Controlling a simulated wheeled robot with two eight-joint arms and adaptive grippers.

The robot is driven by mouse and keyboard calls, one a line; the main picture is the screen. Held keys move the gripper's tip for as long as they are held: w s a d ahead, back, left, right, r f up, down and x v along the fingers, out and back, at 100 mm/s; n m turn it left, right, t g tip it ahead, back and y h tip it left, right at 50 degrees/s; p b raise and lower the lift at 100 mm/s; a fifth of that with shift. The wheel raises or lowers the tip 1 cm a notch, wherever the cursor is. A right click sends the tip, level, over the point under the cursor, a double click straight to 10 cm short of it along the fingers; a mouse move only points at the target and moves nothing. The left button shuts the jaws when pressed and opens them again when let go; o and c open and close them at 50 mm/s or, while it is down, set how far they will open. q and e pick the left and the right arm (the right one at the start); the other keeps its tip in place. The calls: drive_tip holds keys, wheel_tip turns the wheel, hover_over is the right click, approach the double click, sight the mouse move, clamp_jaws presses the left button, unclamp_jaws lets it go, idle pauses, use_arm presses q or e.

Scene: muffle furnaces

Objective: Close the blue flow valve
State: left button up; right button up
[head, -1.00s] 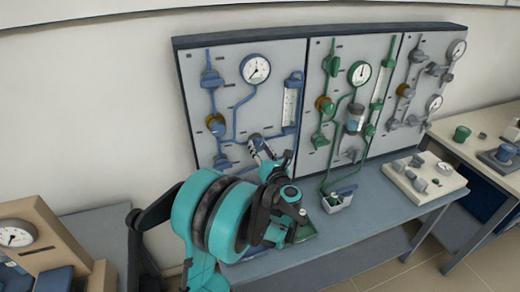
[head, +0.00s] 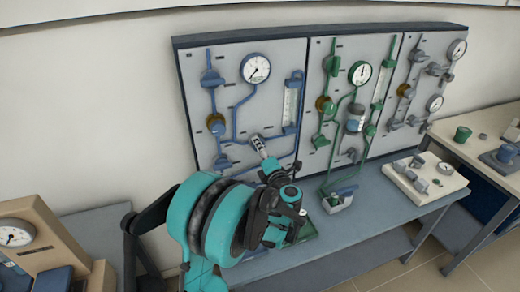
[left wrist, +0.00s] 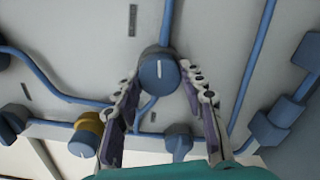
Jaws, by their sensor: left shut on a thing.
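A round blue valve knob (left wrist: 158,74) with a white line on its face sits in the middle of the left wrist view, with a blue pipe running up from it. The white line stands about vertical. My left gripper (left wrist: 162,88) is shut on this knob, one finger on each side. In the head view my left gripper (head: 257,142) reaches the lower middle of the blue-piped panel (head: 232,98), and the knob is hidden there behind the fingers and wrist. My right gripper is not in view.
A gold-collared blue valve (left wrist: 86,134) and other blue fittings (left wrist: 283,122) lie close around the fingers. A green-piped panel (head: 342,100) stands to the right. The blue-grey bench (head: 385,205) below holds a pale box with grey knobs (head: 425,178).

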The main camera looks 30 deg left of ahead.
use_arm(q)
drive_tip(key=shift+m, duration=0.8)
drive_tip(key=o, duration=1.2)
drive_tip(key=shift+c, duration=0.2)
drive_tip(key=shift+d, duration=0.1)
drive_tip(key=v, duration=1.2)
